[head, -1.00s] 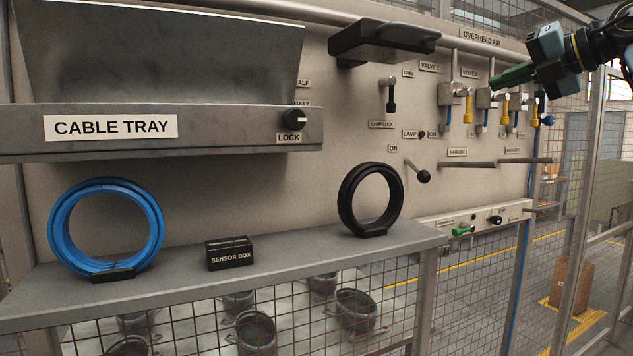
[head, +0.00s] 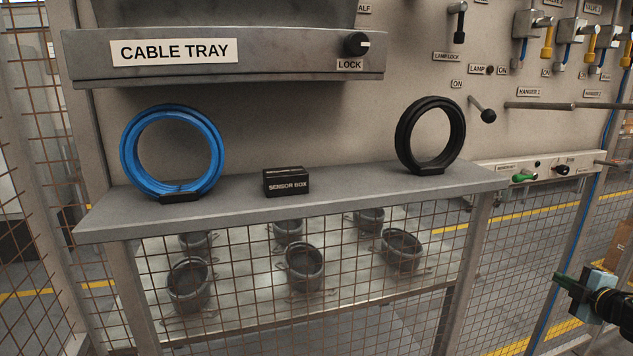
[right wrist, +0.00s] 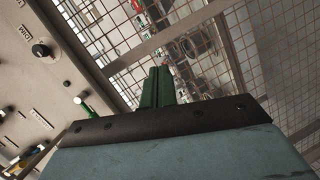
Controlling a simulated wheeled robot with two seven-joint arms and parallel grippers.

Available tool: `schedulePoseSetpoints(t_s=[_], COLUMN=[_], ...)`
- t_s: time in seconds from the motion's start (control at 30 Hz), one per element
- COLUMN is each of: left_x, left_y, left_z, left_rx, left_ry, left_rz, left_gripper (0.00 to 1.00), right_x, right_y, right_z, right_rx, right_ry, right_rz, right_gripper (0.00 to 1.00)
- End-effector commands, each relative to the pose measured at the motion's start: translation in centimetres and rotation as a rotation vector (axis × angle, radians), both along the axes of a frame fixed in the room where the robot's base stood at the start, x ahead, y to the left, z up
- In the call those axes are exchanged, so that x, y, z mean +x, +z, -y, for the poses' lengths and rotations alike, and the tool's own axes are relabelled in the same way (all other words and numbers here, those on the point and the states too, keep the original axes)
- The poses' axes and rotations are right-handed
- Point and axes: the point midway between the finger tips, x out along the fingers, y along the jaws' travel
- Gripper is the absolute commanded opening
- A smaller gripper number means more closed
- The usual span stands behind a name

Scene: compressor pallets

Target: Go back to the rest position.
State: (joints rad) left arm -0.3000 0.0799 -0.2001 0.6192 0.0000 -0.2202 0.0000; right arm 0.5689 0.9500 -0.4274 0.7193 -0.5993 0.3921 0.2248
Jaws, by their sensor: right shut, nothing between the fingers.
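My right gripper (head: 562,280) is at the lower right of the head view, in front of the mesh fence and well below the valve panel. Its green fingers are together and hold nothing. In the right wrist view the shut fingers (right wrist: 158,88) point toward the mesh, clear of it as far as I can tell. My left gripper is not in view.
A grey shelf (head: 235,205) carries a blue hose ring (head: 127,150), a sensor box (head: 286,182) and a black ring (head: 402,138). The cable tray (head: 85,60) is above. Hanger rods (head: 540,105) stick out at right. Metal pots (head: 304,268) stand behind mesh.

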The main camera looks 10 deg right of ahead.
Motion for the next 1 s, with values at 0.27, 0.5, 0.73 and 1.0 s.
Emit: schedulePoseSetpoints(t_s=[0.27,0.5,0.73,1.0], left_x=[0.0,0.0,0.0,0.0], left_y=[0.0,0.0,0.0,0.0], left_z=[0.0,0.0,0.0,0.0], left_rx=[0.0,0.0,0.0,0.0], left_ry=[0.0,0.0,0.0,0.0], left_rz=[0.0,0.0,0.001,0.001], left_gripper=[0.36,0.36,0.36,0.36], right_x=[-14.5,-30.0,-43.8,-49.1], right_y=[-14.7,-22.2,-24.9,-34.7], right_z=[7.7,12.7,15.7,6.0], right_rx=[0.046,0.026,-0.02,0.151], right_ry=[-0.366,-0.665,-0.897,-0.928], right_rz=[-0.247,-0.471,-0.661,-0.778], right_gripper=[0.0,0.0,0.0,0.0])
